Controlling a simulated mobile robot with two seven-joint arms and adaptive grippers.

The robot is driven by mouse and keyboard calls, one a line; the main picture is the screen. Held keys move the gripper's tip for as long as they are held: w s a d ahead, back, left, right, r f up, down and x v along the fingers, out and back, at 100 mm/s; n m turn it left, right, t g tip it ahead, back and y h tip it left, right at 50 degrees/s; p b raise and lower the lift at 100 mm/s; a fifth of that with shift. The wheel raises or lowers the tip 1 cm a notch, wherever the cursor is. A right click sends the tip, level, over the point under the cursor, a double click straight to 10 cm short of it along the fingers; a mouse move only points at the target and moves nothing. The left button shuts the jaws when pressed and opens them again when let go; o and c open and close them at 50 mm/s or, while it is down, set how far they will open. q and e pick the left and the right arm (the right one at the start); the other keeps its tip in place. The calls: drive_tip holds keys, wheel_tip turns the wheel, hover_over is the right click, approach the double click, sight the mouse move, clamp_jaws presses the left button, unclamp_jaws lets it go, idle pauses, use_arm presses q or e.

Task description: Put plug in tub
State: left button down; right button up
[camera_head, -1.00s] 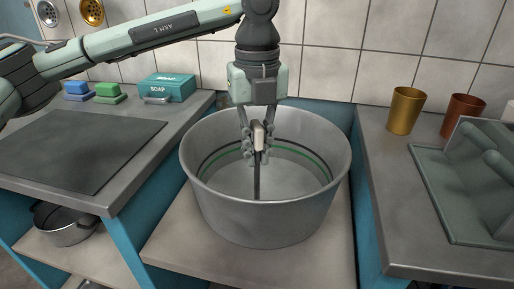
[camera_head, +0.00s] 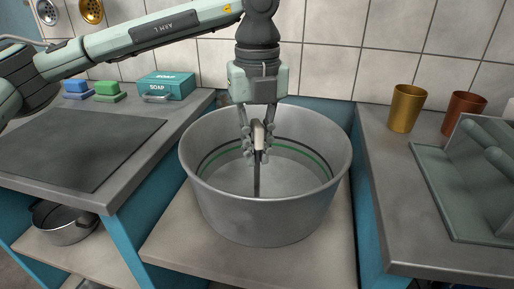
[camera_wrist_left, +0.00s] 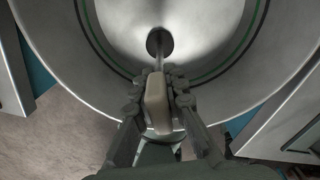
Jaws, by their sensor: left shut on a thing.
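The tub (camera_head: 270,222) is a large round metal basin with a dark and a green line around its inside; its wall also shows in the wrist view (camera_wrist_left: 55,75). My left gripper (camera_head: 256,152) points down inside the tub and is shut on the pale handle of the plug (camera_head: 258,136). The plug hangs upright, with a thin dark rod running down towards the tub floor. In the left wrist view the handle (camera_wrist_left: 157,103) sits between the fingers, and the rod ends at a dark round spot. I cannot tell whether this spot is the stopper or the drain. My right gripper is out of view.
A teal soap box (camera_head: 166,86) and green (camera_head: 108,91) and blue (camera_head: 76,89) brushes stand on the left counter (camera_head: 150,150). A pot (camera_head: 65,228) sits on the lower shelf.

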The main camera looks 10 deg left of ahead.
sight(257, 123)
use_arm(q)
drive_tip(key=shift+f+b, duration=0.35)
drive_tip(key=shift+b, duration=0.2)
idle(0.9)
drive_tip(key=c, duration=0.9)
unclamp_jaws()
drive_tip(key=shift+o, duration=0.2)
drive_tip(key=shift+r, duration=0.1)
drive_tip(key=shift+r+p, duration=2.15)
drive_tip(key=shift+r, duration=1.55)
drive_tip(key=shift+f, duration=0.1)
